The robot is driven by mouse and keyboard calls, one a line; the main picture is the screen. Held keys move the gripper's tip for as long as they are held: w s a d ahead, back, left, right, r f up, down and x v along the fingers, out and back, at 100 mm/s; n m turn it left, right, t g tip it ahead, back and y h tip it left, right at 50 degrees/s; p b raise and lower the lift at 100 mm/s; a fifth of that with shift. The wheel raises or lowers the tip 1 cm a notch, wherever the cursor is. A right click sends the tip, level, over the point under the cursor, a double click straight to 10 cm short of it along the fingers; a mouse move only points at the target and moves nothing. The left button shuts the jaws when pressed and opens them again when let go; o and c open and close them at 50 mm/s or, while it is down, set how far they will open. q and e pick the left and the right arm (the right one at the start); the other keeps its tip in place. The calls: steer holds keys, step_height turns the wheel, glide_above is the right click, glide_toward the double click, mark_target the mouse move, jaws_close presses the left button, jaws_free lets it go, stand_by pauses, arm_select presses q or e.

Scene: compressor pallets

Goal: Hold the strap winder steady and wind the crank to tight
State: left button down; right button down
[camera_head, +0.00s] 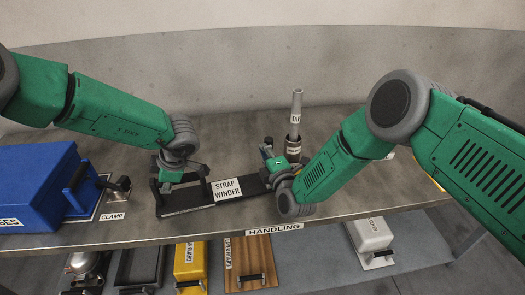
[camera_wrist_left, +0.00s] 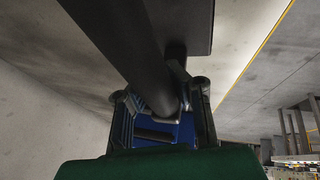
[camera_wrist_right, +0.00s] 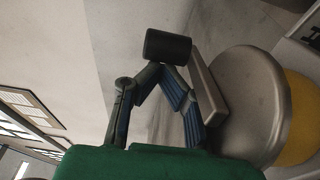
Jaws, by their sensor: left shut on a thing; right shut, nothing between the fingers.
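The strap winder (camera_head: 180,203) is a long black frame with a white name label, lying on the table's middle. My left gripper (camera_head: 190,169) is at the winder's left end, shut on its dark handle bar. In the left wrist view the dark bar (camera_wrist_left: 140,50) runs between the fingers. My right gripper (camera_head: 269,154) is at the winder's right end, shut and empty. In the right wrist view the black crank knob (camera_wrist_right: 168,46) is just past the fingertips (camera_wrist_right: 167,75); whether they touch is unclear. My right arm hides part of the winder's right end.
A blue case (camera_head: 35,185) and a clamp (camera_head: 117,190) stand on the left. A grey upright tool (camera_head: 296,115) stands close behind my right gripper. Yellow, wooden and white items (camera_head: 372,235) sit on the lower shelf. The table behind the winder is mostly clear.

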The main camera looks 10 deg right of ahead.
arm_select(q)
steer(key=shift+a, duration=0.25)
arm_select(e)
steer(key=shift+w+d+r, duration=0.1)
steer(key=shift+w+d, duration=0.1)
steer(key=shift+d, duration=0.25)
steer(key=a, duration=0.1)
steer(key=s+a, duration=0.1)
steer(key=a, duration=0.1)
steer(key=s+a, duration=0.1)
steer(key=shift+a, duration=0.15)
steer(key=v, duration=0.8)
steer(key=shift+s+a, duration=0.25)
steer(key=shift+a, duration=0.05)
arm_select(q)
steer(key=shift+d, duration=0.1)
arm_select(e)
steer(key=shift+s+d, duration=0.15)
steer(key=shift+s, duration=0.45)
arm_select(q)
steer(key=c, duration=1.5)
jaws_free()
steer(key=shift+c, duration=0.2)
steer(key=shift+r, duration=0.1)
